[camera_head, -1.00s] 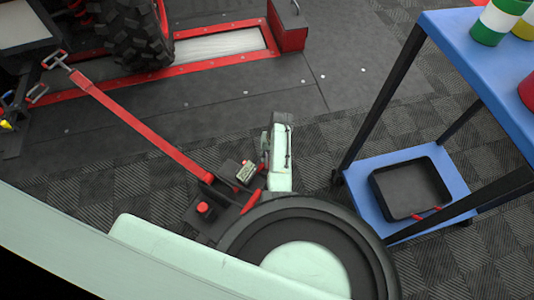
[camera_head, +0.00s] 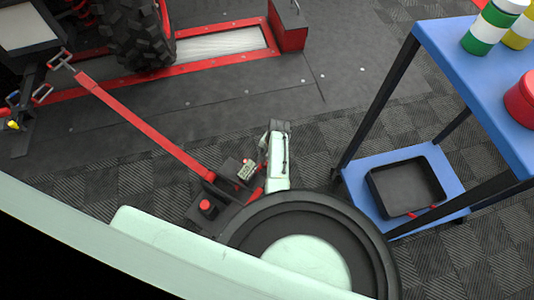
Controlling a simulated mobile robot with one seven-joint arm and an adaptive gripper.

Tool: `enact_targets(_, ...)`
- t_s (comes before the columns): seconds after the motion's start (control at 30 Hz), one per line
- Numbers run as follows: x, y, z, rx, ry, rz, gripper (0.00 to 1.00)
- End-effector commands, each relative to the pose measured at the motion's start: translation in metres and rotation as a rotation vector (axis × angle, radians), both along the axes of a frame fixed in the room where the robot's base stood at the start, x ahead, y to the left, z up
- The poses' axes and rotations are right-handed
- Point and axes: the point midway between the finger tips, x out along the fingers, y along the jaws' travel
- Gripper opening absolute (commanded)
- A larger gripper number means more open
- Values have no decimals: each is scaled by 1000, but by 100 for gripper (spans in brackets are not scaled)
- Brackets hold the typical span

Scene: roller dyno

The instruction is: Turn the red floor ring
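No clear ring shape shows on the floor. A round red piece (camera_head: 207,207) sits on a dark plate at the lower end of a red strap (camera_head: 145,128), left of my arm. Another narrow red piece (camera_head: 256,195) shows beside my arm, partly hidden by it. I cannot tell which, if either, is the floor ring. My arm's pale forearm reaches up the picture, and its dark end (camera_head: 279,126) is over the checkered floor, to the right of the strap's lower end. The fingers are not clearly visible, and nothing is seen held.
A blue cart (camera_head: 462,85) stands at right, with striped bottles (camera_head: 490,27) and a red container (camera_head: 522,100) on top and a black tray (camera_head: 405,187) below. A large tyre (camera_head: 138,35) stands at upper left by a red-framed roller bed (camera_head: 225,58). A dark box with a pale label (camera_head: 244,170) is close beside my forearm.

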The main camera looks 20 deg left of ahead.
Motion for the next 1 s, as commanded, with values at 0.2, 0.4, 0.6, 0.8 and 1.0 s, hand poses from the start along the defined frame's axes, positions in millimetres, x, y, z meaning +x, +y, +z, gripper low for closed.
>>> enact_targets(0.2, 0, 0, 0, 1, 0, -14, 0)
enact_targets(0.4, 0, 0, 0, 1, 0, -14, 0)
enact_targets(0.6, 0, 0, 0, 1, -1, -13, 23)
enact_targets(0.8, 0, 0, 0, 0, -1, -12, 33)
enact_targets(1.0, 0, 0, 0, 0, -1, -12, 33)
